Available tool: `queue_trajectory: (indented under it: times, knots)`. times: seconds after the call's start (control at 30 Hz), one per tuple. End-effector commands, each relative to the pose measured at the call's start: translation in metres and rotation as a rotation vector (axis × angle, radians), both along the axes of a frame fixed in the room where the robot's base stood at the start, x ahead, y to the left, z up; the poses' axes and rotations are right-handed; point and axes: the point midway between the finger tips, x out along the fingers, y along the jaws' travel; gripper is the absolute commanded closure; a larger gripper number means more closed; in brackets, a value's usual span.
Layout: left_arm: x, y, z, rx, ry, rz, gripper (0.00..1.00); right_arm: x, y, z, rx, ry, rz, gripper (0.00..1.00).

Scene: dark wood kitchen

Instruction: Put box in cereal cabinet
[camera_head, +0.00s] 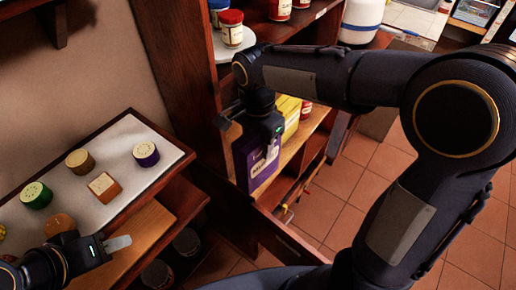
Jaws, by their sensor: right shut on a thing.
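A purple box (257,168) with a pale label stands roughly upright at the near end of the middle shelf (292,157) of the open wooden cabinet (172,62). My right gripper (256,136) reaches in from above and is shut on the upper part of the purple box. Whether the box's base rests on the shelf is hard to tell. A yellow box (289,112) stands behind it on the same shelf, partly hidden by my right arm. My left gripper (118,244) is at the lower left, beside the white-topped rack; its finger opening is unclear.
Red-lidded jars (231,28) stand on the cabinet's upper level. A white canister (361,20) is at the back. Tiled floor (325,212) lies open to the right.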

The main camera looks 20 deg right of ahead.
Motion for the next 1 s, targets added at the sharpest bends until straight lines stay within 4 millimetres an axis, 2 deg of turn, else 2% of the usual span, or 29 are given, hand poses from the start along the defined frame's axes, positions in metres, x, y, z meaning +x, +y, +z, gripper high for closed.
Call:
queue_trajectory:
  times: [0.03, 0.2, 0.4, 0.77, 0.9, 1.0]
  knots:
    - [0.0, 0.0, 0.005, 0.0, 0.0, 0.0, 0.64, 0.013, -0.004, -0.004, -0.004, 0.004, -0.007, 1.0]
    - [0.0, 0.0, 0.015, 0.0, 0.0, 0.0, 0.64, 0.054, -0.017, -0.022, -0.004, 0.004, -0.005, 1.0]
    - [0.0, 0.0, 0.022, 0.0, 0.0, 0.0, 0.64, 0.085, -0.025, -0.057, -0.002, 0.003, -0.002, 1.0]
    - [0.0, 0.0, 0.028, 0.0, 0.0, 0.0, 0.64, 0.11, -0.032, -0.088, 0.0, 0.001, 0.0, 1.0]
    - [0.0, 0.0, 0.034, 0.0, 0.0, 0.0, 0.64, 0.109, -0.032, -0.107, 0.0, 0.002, 0.001, 1.0]
    - [0.0, 0.0, 0.034, 0.0, 0.0, 0.0, 0.64, 0.109, -0.031, -0.113, 0.001, 0.001, 0.001, 1.0]
